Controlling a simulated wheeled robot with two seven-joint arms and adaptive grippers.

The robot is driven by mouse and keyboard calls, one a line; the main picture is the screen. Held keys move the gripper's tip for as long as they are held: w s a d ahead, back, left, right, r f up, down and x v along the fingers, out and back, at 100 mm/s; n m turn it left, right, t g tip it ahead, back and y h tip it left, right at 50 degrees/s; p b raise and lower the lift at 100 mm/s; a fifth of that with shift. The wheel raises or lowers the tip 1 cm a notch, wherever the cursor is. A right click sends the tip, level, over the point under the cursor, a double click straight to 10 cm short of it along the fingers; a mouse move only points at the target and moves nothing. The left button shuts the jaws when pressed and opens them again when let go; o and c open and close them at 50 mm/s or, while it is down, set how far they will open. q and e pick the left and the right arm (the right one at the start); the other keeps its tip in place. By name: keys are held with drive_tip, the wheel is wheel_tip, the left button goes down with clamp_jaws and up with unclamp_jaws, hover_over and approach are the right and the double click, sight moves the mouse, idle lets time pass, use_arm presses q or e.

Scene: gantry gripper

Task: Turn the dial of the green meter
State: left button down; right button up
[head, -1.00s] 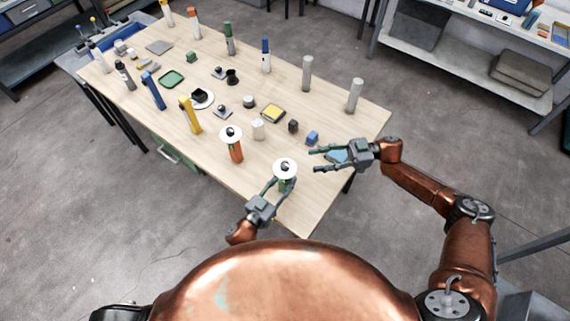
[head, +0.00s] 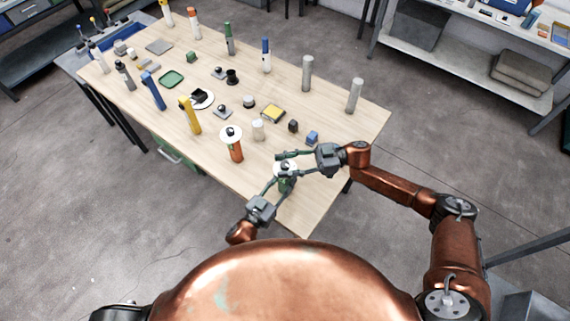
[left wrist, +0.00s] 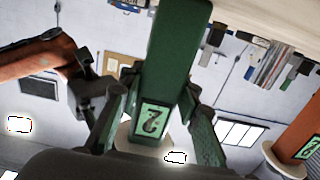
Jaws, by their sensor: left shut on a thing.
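The green meter (head: 286,186) stands upright near the table's front edge, with a white round dial face on top. My left gripper (head: 278,185) is shut on its green body from the front. In the left wrist view the green body (left wrist: 172,55), with a marked label, fills the middle between the fingers. My right gripper (head: 279,164) is open above the meter, its fingers spread on either side of the dial top. The fingers hide much of the dial, and I cannot tell whether they touch it.
An orange meter (head: 236,152) with a similar white disc stands just left. The table's front right corner (head: 305,222) is bare.

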drive_tip(key=shift+c, duration=0.7)
clamp_jaws()
drive_tip(key=shift+m+t, duration=0.4)
drive_tip(key=shift+t, duration=0.1)
drive_tip(key=m+t, duration=0.1)
drive_tip(key=t, duration=0.2)
drive_tip(key=shift+s+f+m, duration=0.1)
drive_tip(key=shift+m, duration=0.3)
drive_tip(key=m+t, duration=0.2)
drive_tip(key=t, duration=0.1)
drive_tip(key=m+t+h, duration=0.1)
drive_tip(key=m+t, duration=0.1)
drive_tip(key=t, duration=0.2)
drive_tip(key=shift+s+a+m+h, duration=0.1)
drive_tip(key=shift+m+h, duration=0.2)
drive_tip(key=m+t+h, duration=0.4)
drive_tip(key=t, duration=0.1)
drive_tip(key=shift+w+m+t+h, duration=0.2)
drive_tip(key=shift+m+t+h, duration=1.35)
drive_tip(key=shift+h, duration=0.35)
drive_tip(key=shift+m+t+h, duration=0.25)
drive_tip(key=shift+m+h, duration=0.1)
drive_tip(key=shift+h, duration=0.05)
